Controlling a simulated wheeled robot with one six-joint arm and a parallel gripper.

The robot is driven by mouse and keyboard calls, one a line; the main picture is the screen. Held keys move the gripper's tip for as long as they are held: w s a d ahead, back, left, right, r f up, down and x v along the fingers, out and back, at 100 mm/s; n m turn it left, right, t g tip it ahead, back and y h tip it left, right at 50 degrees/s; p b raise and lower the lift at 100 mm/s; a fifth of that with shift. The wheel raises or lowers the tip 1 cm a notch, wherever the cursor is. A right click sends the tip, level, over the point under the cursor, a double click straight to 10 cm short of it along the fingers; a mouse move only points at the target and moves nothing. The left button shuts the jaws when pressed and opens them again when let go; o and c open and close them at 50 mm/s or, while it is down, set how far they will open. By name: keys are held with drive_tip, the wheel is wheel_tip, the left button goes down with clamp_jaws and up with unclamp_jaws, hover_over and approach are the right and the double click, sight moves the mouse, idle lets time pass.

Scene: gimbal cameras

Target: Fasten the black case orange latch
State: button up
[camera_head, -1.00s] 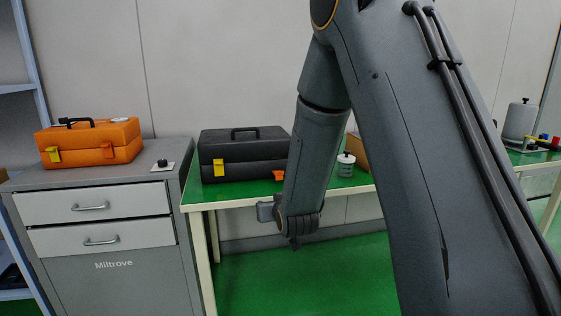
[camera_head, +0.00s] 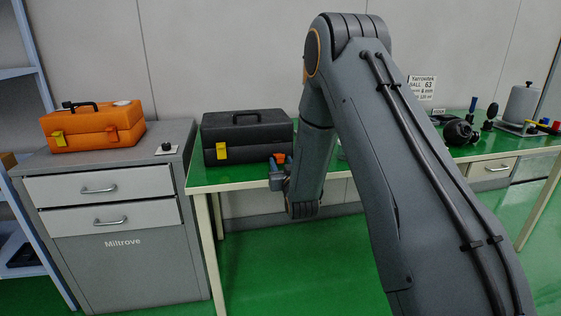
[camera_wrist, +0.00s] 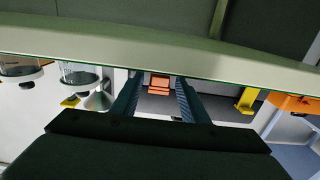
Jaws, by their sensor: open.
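The black case (camera_head: 250,126) stands closed on the green table, its handle on top. Its yellow latch (camera_head: 221,152) is on the left of the front. Its orange latch (camera_head: 280,158) is at the right front, partly hidden by my gripper (camera_head: 278,174). In the wrist view the orange latch (camera_wrist: 159,84) shows between the two open fingers of my gripper (camera_wrist: 157,92), which hold nothing. The yellow latch (camera_wrist: 246,99) is to the right there. I cannot tell whether a finger touches the orange latch.
The green table's front edge (camera_wrist: 230,62) crosses the wrist view close to my fingers. Glass jars (camera_wrist: 80,76) are to the left there. An orange case (camera_head: 92,128) and a knob box (camera_head: 168,150) sit on the grey drawer cabinet (camera_head: 110,240). Black parts (camera_head: 458,130) lie at right.

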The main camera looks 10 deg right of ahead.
drive_tip(key=shift+w, duration=0.95)
drive_tip(key=shift+c, duration=0.5)
